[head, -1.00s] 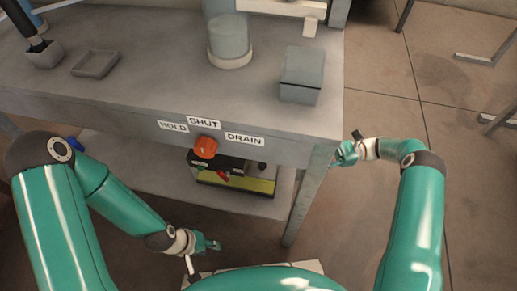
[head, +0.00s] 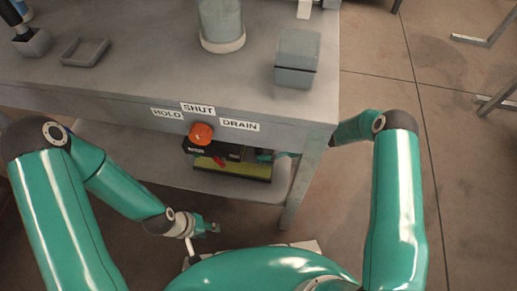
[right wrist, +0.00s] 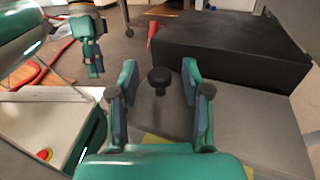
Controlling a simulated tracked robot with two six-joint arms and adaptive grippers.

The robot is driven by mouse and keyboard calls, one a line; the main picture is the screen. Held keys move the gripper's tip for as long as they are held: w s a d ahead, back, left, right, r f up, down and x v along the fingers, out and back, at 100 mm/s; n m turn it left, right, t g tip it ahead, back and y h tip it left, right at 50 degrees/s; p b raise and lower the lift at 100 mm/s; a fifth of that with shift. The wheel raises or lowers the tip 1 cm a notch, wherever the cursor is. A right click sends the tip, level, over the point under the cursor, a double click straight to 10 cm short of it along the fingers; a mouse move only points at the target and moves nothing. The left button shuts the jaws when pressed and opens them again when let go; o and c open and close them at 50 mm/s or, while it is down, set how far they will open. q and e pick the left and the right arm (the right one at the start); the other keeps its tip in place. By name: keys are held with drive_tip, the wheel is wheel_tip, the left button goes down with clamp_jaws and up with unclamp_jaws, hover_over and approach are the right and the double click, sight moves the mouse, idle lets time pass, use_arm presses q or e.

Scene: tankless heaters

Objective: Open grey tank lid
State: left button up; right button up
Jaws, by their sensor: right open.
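In the right wrist view a black round knob (right wrist: 160,80) stands on a grey surface (right wrist: 150,112) that may be the grey tank lid. My right gripper (right wrist: 160,80) is open, with a finger on each side of the knob; contact does not show. In the head view only a teal bit of my right gripper (head: 265,156) shows under the tabletop, near the dark and yellow box (head: 235,168) on the lower shelf. My left gripper (head: 213,228) hangs in front of the bench, away from everything; its jaws are too small to read.
The bench (head: 120,75) has HOLD, SHUT and DRAIN labels above an orange knob (head: 201,133). A grey lidded box (head: 298,58) and a grey cylinder (head: 221,22) stand on top. In the right wrist view a large dark box (right wrist: 235,50) stands behind the knob.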

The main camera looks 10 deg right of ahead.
drive_tip(key=shift+a, duration=0.7)
clamp_jaws()
